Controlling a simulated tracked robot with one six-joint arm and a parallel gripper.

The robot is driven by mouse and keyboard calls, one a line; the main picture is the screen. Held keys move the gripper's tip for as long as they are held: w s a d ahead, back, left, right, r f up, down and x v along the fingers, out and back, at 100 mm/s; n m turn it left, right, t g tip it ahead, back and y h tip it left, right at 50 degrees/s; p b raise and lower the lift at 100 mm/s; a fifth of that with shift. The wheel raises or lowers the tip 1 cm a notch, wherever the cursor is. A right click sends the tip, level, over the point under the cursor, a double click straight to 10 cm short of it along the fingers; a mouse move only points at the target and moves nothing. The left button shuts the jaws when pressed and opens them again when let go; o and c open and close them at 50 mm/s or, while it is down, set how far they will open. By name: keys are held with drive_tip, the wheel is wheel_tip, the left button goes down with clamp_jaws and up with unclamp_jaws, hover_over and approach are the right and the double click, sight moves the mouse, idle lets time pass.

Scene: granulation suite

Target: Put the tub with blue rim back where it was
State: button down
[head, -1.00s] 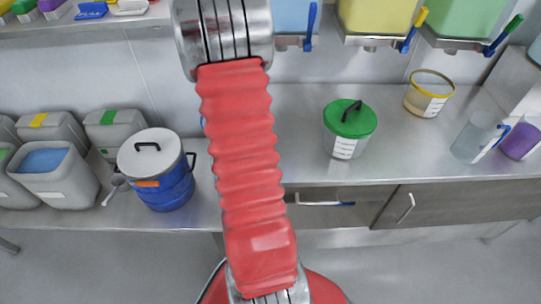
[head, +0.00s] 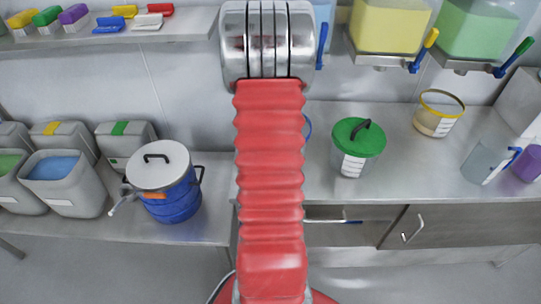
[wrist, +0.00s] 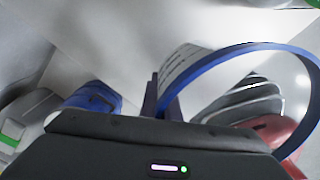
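The tub with blue rim (wrist: 292,53) fills the upper right of the wrist view, seen close up, with a marked pale label on its clear wall. My gripper (wrist: 163,92) has its dark fingers closed together at the left side of this rim, pinching the tub's wall. In the head view only a sliver of the blue rim (head: 308,127) shows right of my red arm; the rest of the tub and my gripper are hidden behind the arm. I cannot tell whether the tub touches the counter.
The steel counter (head: 410,170) holds a green-lidded tub (head: 359,138), a yellow-rimmed tub (head: 439,113) and a clear jug (head: 483,162). A lower bench at left bears a blue drum with white lid (head: 172,200) and grey bins (head: 88,190). Hoppers (head: 388,25) hang above the counter.

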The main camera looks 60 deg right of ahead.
drive_tip(key=shift+f, duration=1.8)
drive_tip(key=shift+f, duration=1.85)
drive_tip(key=shift+f, duration=0.1)
drive_tip(key=c, duration=2)
unclamp_jaws()
drive_tip(key=r, duration=1.2)
drive_tip(key=shift+w+d+r, duration=0.1)
drive_tip(key=shift+w+d, duration=0.05)
drive_tip(key=shift+w, duration=0.1)
